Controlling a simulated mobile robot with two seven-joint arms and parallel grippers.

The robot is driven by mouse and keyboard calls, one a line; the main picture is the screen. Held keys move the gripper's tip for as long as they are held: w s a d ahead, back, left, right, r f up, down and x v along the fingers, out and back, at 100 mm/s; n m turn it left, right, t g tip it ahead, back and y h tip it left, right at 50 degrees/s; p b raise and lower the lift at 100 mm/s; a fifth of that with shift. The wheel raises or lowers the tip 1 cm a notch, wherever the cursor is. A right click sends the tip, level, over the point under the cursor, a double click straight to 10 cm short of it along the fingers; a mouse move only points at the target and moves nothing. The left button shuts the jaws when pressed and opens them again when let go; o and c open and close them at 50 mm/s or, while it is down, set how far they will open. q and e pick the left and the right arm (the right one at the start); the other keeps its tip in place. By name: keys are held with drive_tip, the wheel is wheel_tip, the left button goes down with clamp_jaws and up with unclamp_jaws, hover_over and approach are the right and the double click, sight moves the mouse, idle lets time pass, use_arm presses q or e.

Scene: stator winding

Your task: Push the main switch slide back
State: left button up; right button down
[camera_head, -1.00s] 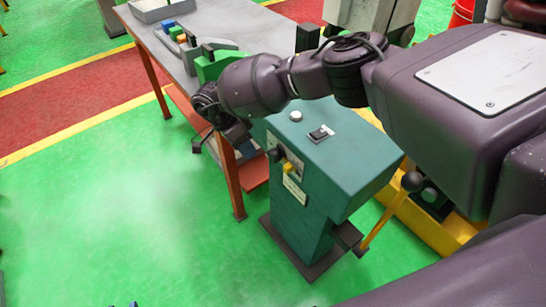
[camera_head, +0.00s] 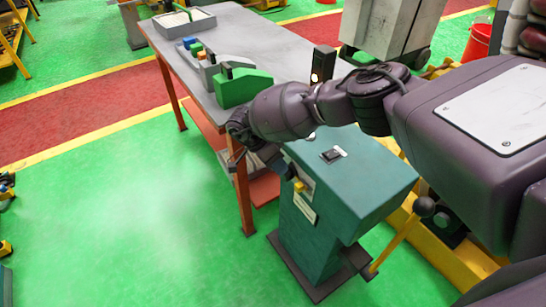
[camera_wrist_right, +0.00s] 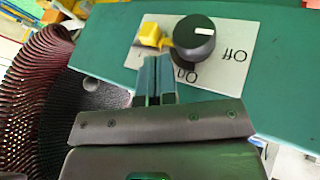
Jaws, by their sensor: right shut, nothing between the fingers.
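The main switch slide appears to be the small yellow block (camera_head: 298,186) on the front of the green cabinet (camera_head: 350,185). It also shows in the right wrist view (camera_wrist_right: 150,34), on a pale plate beside a black round knob (camera_wrist_right: 195,37) marked On and Off. My right gripper (camera_wrist_right: 155,58) is shut and empty. Its fingertips are just short of the yellow slide in that view; I cannot tell whether they touch it. In the head view the right gripper is mostly hidden behind its wrist, left of the cabinet's front. My left gripper is not in view.
A grey workbench (camera_head: 235,35) with a green fixture (camera_head: 243,88) stands at the left of the cabinet. A lever with a dark ball top (camera_head: 424,206) stands at its right. The green floor (camera_head: 140,215) in front is clear.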

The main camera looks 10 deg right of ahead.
sight(288, 176)
drive_tip(key=x, duration=0.4)
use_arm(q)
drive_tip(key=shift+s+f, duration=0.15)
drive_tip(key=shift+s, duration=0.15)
use_arm(e)
drive_tip(key=shift+f, duration=0.1)
